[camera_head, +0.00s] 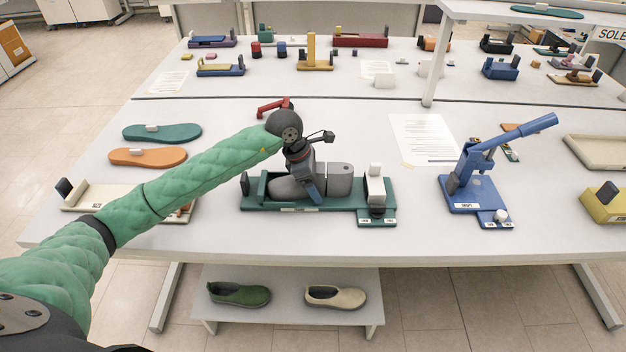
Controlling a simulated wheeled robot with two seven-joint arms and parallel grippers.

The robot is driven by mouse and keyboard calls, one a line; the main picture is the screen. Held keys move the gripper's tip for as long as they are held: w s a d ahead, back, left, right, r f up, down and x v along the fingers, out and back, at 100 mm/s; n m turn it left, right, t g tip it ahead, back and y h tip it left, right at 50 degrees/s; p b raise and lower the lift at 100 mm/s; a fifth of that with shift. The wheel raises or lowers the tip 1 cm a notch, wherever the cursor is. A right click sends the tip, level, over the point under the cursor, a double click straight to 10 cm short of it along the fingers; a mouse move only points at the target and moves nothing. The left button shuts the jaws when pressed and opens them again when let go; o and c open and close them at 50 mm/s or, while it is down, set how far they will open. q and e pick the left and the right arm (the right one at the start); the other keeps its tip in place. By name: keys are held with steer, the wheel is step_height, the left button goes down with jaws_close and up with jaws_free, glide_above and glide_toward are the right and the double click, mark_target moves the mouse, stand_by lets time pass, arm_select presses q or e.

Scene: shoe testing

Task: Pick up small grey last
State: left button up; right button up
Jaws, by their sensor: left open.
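The small grey last (339,180) lies lengthwise in a dark green fixture (262,204) near the table's front edge. Its rounded toe end points left and its blocky end is at the right, beside a pale upright block on the fixture. My left gripper (311,188) comes down over the middle of the last, with its jaws open. A dark finger shows in front of the last's near side; the far finger is mostly hidden. I cannot tell whether the fingers touch the last. My right gripper is not in view.
A blue lever press (478,190) stands to the right. Teal (170,133) and orange (147,157) soles lie at the left, near a cream fixture (80,198) partly behind my arm. A paper sheet (420,138) lies behind. Green and beige shoes sit on a low shelf (285,318).

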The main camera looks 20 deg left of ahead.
arm_select(q)
steer(key=c, duration=1.3)
